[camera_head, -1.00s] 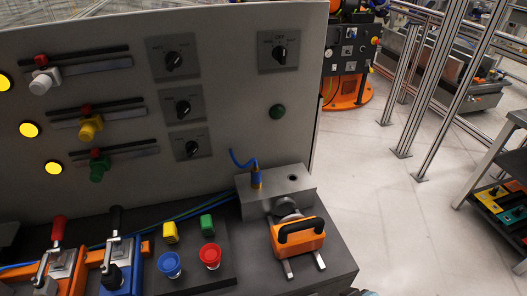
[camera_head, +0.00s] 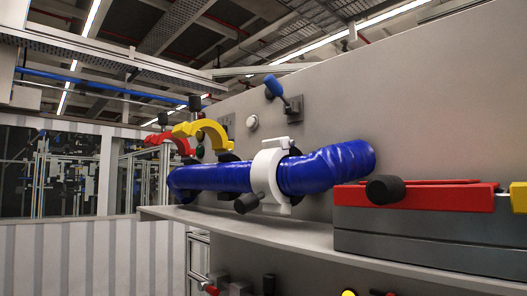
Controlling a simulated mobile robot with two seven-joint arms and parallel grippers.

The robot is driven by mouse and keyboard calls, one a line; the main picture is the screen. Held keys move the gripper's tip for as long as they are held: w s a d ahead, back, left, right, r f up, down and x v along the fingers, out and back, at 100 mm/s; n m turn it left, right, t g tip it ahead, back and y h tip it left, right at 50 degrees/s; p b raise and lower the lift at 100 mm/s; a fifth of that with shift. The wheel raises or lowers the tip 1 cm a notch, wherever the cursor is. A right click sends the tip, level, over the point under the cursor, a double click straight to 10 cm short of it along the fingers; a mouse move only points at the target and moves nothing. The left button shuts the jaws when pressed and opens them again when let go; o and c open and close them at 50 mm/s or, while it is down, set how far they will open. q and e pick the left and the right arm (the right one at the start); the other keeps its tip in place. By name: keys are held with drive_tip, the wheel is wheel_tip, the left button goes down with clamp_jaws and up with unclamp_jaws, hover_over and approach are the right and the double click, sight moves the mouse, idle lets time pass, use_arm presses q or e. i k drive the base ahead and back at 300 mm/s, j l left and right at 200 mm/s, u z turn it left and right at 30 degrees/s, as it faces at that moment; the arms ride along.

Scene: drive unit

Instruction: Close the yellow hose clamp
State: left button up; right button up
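The yellow hose clamp (camera_head: 210,130) is at the left part of the blue hose (camera_head: 325,168). Its curved yellow half stands raised above the hose, so the clamp looks open. A white clamp (camera_head: 264,178) sits around the hose to its right and looks shut, with a black knob (camera_head: 247,203) at its lower front. A red clamp (camera_head: 170,141) behind the yellow one, farther left, also has its curved half raised. The lower parts of the yellow and red clamps are largely hidden behind the hose. Neither of my grippers is in view.
The hose lies along a grey shelf (camera_head: 300,228) against a grey panel (camera_head: 430,110). A blue-handled lever (camera_head: 276,87) sticks out above the white clamp. A grey block with a red top (camera_head: 430,197) and black knob (camera_head: 385,190) fills the shelf's right end.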

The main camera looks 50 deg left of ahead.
sight(218, 137)
drive_tip(key=u, duration=1.9)
drive_tip(key=j+z, duration=0.2)
drive_tip(key=z, duration=0.5)
drive_tip(key=j+z, duration=0.3)
drive_tip(key=j, duration=0.25)
drive_tip(key=k+j+z, duration=0.1)
drive_tip(key=j+z, duration=0.25)
drive_tip(key=j, duration=0.15)
